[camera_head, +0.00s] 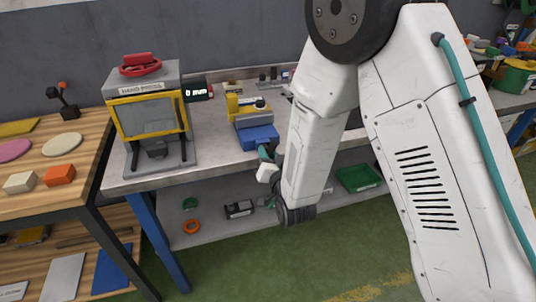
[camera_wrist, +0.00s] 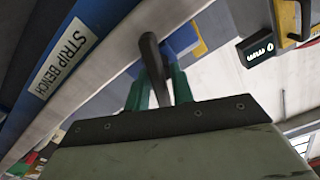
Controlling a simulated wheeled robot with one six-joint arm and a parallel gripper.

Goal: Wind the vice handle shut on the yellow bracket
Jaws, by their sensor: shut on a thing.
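The blue vice (camera_head: 260,137) stands near the front edge of the grey bench, with grey parts on top. The yellow bracket (camera_head: 234,104) is upright at the vice's far left side. Whether the jaws touch it is too small to tell. My gripper (camera_head: 266,155) is low in front of the vice, at the bench edge. In the wrist view its green fingers (camera_wrist: 159,76) are shut on the dark vice handle (camera_wrist: 149,47). Part of the blue vice (camera_wrist: 183,38) shows behind the handle. The handle is hidden in the head view.
A hand press (camera_head: 148,112) stands left of the vice, with a small display (camera_head: 197,91) reading 0 mm. A wooden table (camera_head: 95,125) is at the left. The lower shelf holds a green tray (camera_head: 358,178) and rings. My arm covers the bench right of the vice.

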